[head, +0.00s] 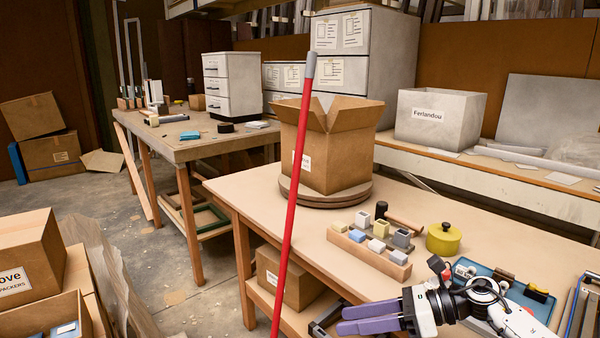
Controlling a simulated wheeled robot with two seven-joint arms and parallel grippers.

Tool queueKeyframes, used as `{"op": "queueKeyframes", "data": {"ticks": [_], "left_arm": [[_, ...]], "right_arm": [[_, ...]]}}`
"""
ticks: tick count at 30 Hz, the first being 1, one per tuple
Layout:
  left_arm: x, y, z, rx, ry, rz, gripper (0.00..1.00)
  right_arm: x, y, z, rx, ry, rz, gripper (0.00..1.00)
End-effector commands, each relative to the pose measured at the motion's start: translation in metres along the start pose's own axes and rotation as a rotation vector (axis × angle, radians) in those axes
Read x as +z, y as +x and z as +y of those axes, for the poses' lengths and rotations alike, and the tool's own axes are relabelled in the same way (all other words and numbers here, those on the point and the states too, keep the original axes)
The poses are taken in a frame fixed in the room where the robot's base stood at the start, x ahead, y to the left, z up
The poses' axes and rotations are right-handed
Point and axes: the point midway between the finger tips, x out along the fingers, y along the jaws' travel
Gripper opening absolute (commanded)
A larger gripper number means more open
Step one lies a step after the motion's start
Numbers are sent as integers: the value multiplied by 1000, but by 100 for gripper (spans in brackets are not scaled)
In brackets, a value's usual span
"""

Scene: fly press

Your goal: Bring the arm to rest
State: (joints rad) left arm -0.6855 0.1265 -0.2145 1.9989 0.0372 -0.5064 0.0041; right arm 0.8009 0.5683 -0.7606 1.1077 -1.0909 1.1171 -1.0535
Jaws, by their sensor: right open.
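A long red pole (291,190) with a grey tip rises through the middle of the head view. It leans slightly to the right, and its lower end is out of the picture. I cannot tell what it is fixed to. My right gripper (342,320) is at the bottom, at the table's front edge, with its purple fingers pointing left. It is open, and no object shows between the fingers. It is to the right of the pole and apart from it in the picture. My left gripper is not in view.
The work table (260,205) carries an open carton (335,150) on a round turntable, a wooden block tray (370,258) and a yellow pot (443,238). A blue tray (520,288) lies beside my right arm. Cartons (30,255) stand at left. Floor shows between the tables.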

Motion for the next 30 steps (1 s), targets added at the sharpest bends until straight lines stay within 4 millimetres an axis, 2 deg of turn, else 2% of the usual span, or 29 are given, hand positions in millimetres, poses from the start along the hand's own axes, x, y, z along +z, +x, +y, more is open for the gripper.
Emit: {"op": "queueKeyframes", "data": {"ticks": [1, 4, 8, 11, 14, 17, 21, 24, 25, 27, 30], "left_arm": [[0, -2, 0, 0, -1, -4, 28], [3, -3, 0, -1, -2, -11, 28], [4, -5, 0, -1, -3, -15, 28], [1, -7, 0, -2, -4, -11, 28], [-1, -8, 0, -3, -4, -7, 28], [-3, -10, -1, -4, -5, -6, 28], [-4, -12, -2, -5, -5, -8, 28], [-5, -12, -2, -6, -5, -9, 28], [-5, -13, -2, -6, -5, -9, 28], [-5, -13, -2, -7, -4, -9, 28], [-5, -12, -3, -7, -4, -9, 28]], "right_arm": [[-2, 23, 17, 20, 125, -106, 42], [2, 49, 37, 37, 410, -322, 42], [-6, 58, 49, 46, 836, -585, 42], [-28, 53, 49, 43, 1195, -773, 42], [-68, 41, 49, 26, 1569, -950, 42], [-123, 26, 56, -8, 1950, -1120, 42], [-212, 6, 87, -84, 2462, -1346, 42], [-263, -4, 118, -147, 2740, -1472, 42], [-275, -6, 126, 160, -2726, 1460, 42], [-296, -10, 144, 179, -2609, 1391, 42], [-314, -14, 161, 194, -2506, 1332, 42]]}}
